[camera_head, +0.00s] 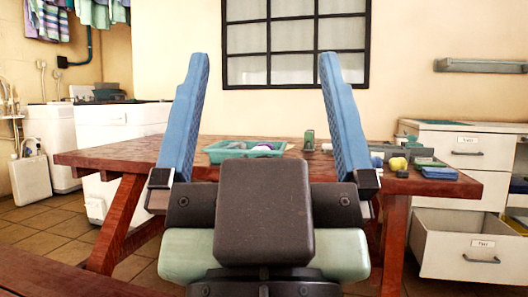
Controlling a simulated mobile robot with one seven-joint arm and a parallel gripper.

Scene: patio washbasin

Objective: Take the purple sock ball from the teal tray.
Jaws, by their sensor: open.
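The teal tray (214,151) lies on the wooden table, seen between my gripper's fingers and farther off. A small purple-grey rounded thing (264,147), which looks like the purple sock ball, sits in the tray's right part. Its lower side is hidden by the tray wall, and a paler thing lies left of it. My gripper (264,62) is open and empty, its two blue fingers wide apart in front of the table. It touches neither the tray nor the sock ball. My gripper's dark body hides the middle of the table's near side.
The wooden table (110,157) holds a green object (309,140) right of the tray. A yellow ball (398,164) and blue and green blocks (439,172) lie at its right end. A bench (50,285) is at lower left. An open drawer (470,255) juts out at right.

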